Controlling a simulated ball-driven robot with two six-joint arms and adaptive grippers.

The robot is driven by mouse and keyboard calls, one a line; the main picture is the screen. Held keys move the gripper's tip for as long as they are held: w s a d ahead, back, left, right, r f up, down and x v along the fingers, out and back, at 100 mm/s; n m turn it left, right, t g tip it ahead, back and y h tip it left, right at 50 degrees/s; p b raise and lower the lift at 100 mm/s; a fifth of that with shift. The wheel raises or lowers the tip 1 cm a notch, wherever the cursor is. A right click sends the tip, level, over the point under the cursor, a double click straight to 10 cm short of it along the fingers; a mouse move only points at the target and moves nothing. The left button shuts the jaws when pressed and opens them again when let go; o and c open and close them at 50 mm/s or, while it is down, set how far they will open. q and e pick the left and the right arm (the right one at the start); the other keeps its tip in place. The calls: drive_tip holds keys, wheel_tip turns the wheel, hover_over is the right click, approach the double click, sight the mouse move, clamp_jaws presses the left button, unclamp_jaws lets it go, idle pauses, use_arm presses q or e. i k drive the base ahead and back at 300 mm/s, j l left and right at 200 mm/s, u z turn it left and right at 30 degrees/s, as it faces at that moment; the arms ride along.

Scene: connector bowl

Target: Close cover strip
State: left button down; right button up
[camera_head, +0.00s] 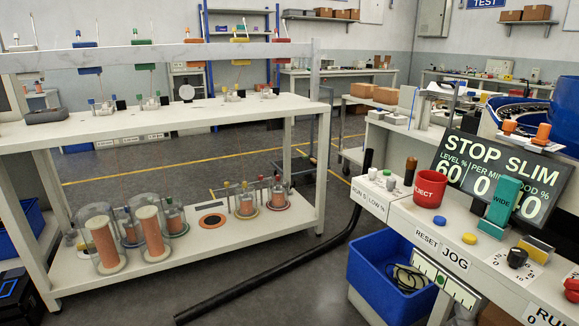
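Neither of my grippers shows in the head view. I cannot single out the cover strip with certainty. A narrow white strip with green and dark marks (445,279) hangs tilted on the front of the right-hand bench (470,222), below the JOG label. Whether it is a cover, and whether it is open or shut, I cannot tell. A large blue bowl (530,121) stands at the back right of that bench.
The bench carries a red REJECT cup (430,189), a green WIDE block (501,206), a black screen (474,168) and knobs. A blue bin (388,275) stands below. A white two-level rack (170,118) is at left. A long black bar (270,277) crosses the floor between.

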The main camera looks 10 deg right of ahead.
sight(443, 88)
drive_tip(key=i+z, duration=0.9)
drive_tip(key=i+j+z, duration=0.2)
drive_tip(key=i+z, duration=0.15)
drive_tip(key=z, duration=0.15)
drive_tip(key=i+j+z, duration=0.1)
drive_tip(key=z, duration=0.7)
drive_tip(key=i+j+z, duration=0.15)
drive_tip(key=j+z, duration=0.2)
drive_tip(key=i+j+z, duration=0.1)
drive_tip(key=j+z, duration=0.25)
drive_tip(key=i+j+z, duration=0.1)
drive_tip(key=j+z, duration=0.25)
